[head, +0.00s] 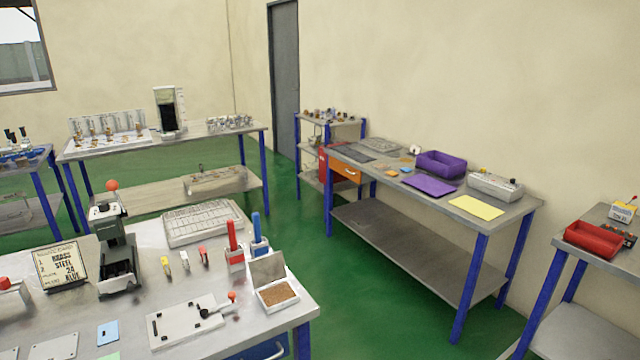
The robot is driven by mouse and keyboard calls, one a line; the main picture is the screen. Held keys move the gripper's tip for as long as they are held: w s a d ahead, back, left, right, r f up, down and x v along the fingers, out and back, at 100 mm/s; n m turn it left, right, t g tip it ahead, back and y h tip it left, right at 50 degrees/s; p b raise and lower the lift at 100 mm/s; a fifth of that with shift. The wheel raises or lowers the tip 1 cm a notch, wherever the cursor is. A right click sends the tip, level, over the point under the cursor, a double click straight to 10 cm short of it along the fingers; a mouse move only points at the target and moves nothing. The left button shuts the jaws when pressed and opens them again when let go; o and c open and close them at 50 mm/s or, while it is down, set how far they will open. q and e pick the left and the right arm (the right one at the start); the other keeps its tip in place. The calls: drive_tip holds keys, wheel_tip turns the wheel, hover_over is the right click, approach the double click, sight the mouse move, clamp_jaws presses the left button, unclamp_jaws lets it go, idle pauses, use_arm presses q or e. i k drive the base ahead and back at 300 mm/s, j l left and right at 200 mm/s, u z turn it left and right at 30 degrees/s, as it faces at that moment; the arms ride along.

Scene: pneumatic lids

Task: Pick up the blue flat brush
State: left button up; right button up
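A blue upright handle (256,228), which looks like the blue flat brush, stands in a small holder near the right end of the near grey table (225,338). Its lower end is hidden in the holder, so I cannot see any bristles. A similar red upright handle (232,237) stands in a holder just to its left. An open box with brown contents (277,295) lies in front of the blue handle. Neither of my grippers is in view.
A grey tray (203,222) lies behind the handles, and a black press with a red knob (117,240) stands to their left. A white board (188,321) lies in front. Green floor (350,270) is free between the near table and the right bench (440,215).

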sight(256, 221)
drive_tip(key=z, duration=0.35)
drive_tip(key=i+l+z, duration=0.1)
drive_tip(key=z, duration=0.25)
drive_tip(key=i+z, duration=0.15)
drive_tip(key=z, duration=0.2)
drive_tip(key=i+j+z, duration=0.1)
drive_tip(key=i+z, duration=0.2)
drive_tip(key=i, duration=1.15)
drive_tip(key=i+u, duration=1.05)
drive_tip(key=i+j+u, duration=0.15)
drive_tip(key=i+u, duration=0.25)
drive_tip(key=i+j+u, duration=0.1)
drive_tip(key=i+u, duration=0.15)
drive_tip(key=u, duration=0.15)
drive_tip(key=i+u, duration=0.3)
drive_tip(key=u, duration=0.15)
drive_tip(key=i+z, duration=0.3)
drive_tip(key=i, duration=0.45)
drive_tip(key=i+j+z, duration=0.25)
drive_tip(key=i, duration=0.5)
drive_tip(key=i+u, duration=0.15)
drive_tip(key=u, duration=0.3)
drive_tip(key=i+l+u, duration=0.1)
drive_tip(key=u, duration=0.4)
drive_tip(key=i+l+u, duration=0.1)
drive_tip(key=u, duration=0.35)
drive_tip(key=i+l+u, duration=0.1)
drive_tip(key=l+u, duration=0.15)
drive_tip(key=u, duration=3.1)
